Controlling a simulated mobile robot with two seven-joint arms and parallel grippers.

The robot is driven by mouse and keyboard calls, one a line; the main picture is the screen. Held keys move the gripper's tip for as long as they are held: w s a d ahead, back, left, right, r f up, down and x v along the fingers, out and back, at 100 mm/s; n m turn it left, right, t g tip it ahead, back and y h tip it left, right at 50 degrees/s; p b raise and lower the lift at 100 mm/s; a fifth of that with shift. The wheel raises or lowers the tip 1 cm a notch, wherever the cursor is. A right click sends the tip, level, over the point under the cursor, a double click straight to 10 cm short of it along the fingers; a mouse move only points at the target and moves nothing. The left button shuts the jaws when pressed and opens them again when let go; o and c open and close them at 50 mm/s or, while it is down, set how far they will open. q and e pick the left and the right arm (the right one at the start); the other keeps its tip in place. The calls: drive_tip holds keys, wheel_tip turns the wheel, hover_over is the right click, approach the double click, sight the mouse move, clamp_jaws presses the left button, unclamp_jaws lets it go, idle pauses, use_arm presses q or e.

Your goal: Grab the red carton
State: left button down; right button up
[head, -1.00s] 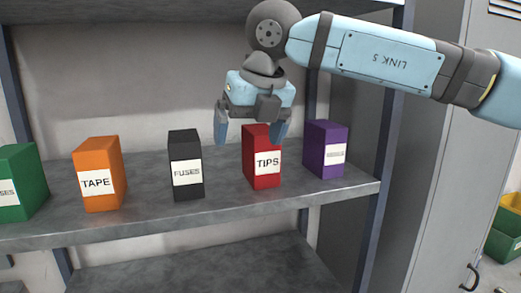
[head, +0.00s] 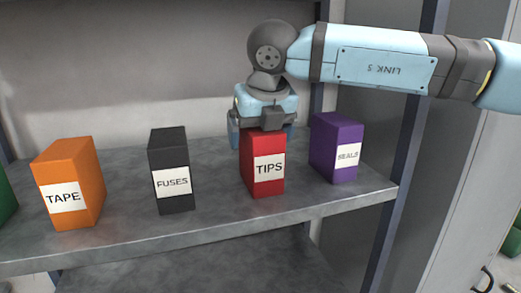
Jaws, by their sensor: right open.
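The red carton (head: 268,180), labelled TIPS, stands upright on the grey metal shelf (head: 215,218), between the black and purple cartons. My right gripper (head: 262,132) is over the top of the red carton, pointing down. Its left finger shows beside the carton's upper left, behind the front face; the other finger is mostly hidden. It is open, and I cannot tell whether the fingers touch the carton. My left gripper is not in view.
A black carton (head: 173,195) labelled FUSES stands to the left and a purple carton (head: 338,160) labelled SEALS close to the right. An orange carton (head: 68,205) labelled TAPE is further left. A shelf post (head: 398,160) rises at the right.

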drive_tip(key=shift+w+a+f, duration=0.1)
drive_tip(key=shift+w+f, duration=0.1)
drive_tip(key=shift+f, duration=0.3)
drive_tip(key=shift+s, duration=0.1)
drive_tip(key=shift+f+b, duration=0.1)
drive_tip(key=shift+b, duration=0.25)
drive_tip(key=c, duration=1.1)
drive_tip(key=shift+c, duration=0.2)
